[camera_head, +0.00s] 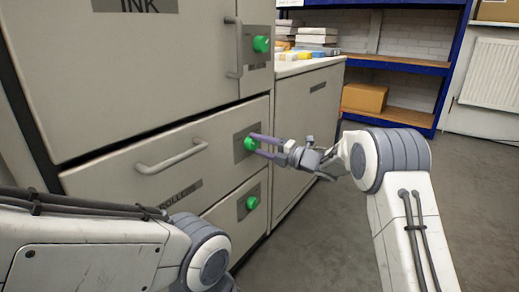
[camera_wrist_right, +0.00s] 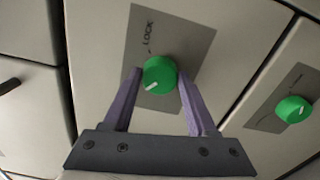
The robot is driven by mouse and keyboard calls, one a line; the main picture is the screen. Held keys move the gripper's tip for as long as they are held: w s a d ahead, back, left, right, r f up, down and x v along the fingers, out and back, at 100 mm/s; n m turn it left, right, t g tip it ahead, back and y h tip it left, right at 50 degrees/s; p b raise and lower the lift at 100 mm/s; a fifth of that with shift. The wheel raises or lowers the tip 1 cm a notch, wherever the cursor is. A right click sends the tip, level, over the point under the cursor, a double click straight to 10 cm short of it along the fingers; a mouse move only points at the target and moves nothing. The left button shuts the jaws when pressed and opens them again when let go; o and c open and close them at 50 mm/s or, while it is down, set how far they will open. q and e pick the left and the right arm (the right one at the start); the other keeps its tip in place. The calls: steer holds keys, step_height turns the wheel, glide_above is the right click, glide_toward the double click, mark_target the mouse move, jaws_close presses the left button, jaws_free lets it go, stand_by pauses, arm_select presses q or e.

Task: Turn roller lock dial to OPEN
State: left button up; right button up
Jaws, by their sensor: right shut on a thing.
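The green roller lock dial (camera_head: 249,143) sits on a grey plate at the right end of the middle drawer front, above the "ROLLERS" label. My right gripper (camera_head: 258,146) reaches it from the right, its two purple fingers shut on the dial. In the right wrist view the dial (camera_wrist_right: 159,75) lies between the fingertips. Its white mark points to the lower left of the picture. The word "LOCK" shows on the plate above and left of the dial; an OPEN marking cannot be made out. My left arm shows at the lower left, its gripper out of view.
Other green dials sit above, by the "INK" drawer (camera_head: 261,44), and below (camera_head: 252,203). A bar handle (camera_head: 172,157) stands out left of the roller dial. A lower cabinet (camera_head: 306,125) stands behind right, with books on top. Grey floor is clear at right.

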steer(key=shift+s+a+f, duration=0.1)
steer(key=shift+a, duration=0.05)
steer(key=o, duration=1.4)
steer(key=shift+c, duration=0.2)
steer(key=shift+d, duration=0.2)
steer(key=p+v, duration=0.4)
steer(key=v, duration=0.6)
steer(key=shift+s, duration=0.1)
